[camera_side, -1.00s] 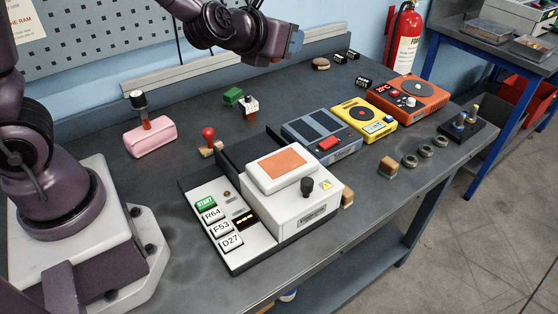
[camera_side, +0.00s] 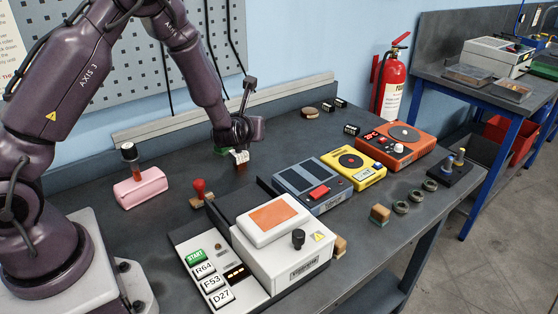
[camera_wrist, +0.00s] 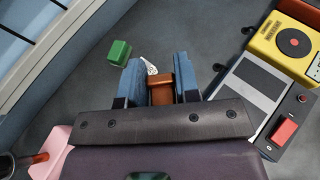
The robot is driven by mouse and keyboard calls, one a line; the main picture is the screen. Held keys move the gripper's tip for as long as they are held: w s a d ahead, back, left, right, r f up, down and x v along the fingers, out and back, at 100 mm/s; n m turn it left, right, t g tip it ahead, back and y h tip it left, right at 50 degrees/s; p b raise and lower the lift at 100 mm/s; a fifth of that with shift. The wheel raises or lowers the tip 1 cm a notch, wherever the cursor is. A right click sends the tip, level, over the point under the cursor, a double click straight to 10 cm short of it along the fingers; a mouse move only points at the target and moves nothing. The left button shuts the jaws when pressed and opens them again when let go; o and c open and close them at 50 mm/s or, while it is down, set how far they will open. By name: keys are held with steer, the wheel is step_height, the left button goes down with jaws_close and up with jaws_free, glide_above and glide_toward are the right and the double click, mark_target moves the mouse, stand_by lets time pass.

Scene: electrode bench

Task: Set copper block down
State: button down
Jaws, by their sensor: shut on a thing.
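The copper block (camera_wrist: 161,92) is reddish brown and sits between my two blue-grey fingers in the wrist view. My gripper (camera_wrist: 160,85) is shut on it. In the side view my gripper (camera_side: 241,155) points down at the back of the bench, and the block's brown lower part (camera_side: 240,168) shows below it. A white marked tag (camera_wrist: 149,66) is at the block's far side. I cannot tell whether the block touches the bench.
A green block (camera_wrist: 119,52) lies close by on the left in the wrist view. A pink block (camera_side: 140,188), a red-knobbed stamp (camera_side: 199,192) and a white START machine (camera_side: 283,250) stand nearer the front. Blue (camera_side: 318,205), yellow (camera_side: 372,178) and orange (camera_side: 425,150) devices stand to the right.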

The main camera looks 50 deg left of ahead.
steer(key=w+a+f, duration=0.1)
steer(key=w+f, duration=0.2)
steer(key=w, duration=0.1)
steer(key=w+a+f, duration=0.2)
steer(key=w+f, duration=0.1)
steer(key=w, duration=0.1)
steer(key=w+a+f, duration=0.1)
steer(key=w+f, duration=0.2)
steer(key=w, duration=0.1)
steer(key=shift+w+a+f, duration=0.15)
steer(key=shift+a, duration=0.1)
steer(key=shift+w+a+f, duration=0.1)
steer(key=shift+w+f, duration=0.05)
steer(key=shift+f, duration=1.6)
steer(key=shift+f, duration=0.1)
steer(key=shift+f, duration=0.5)
steer(key=c, duration=0.8)
jaws_free()
steer(key=shift+c, duration=0.2)
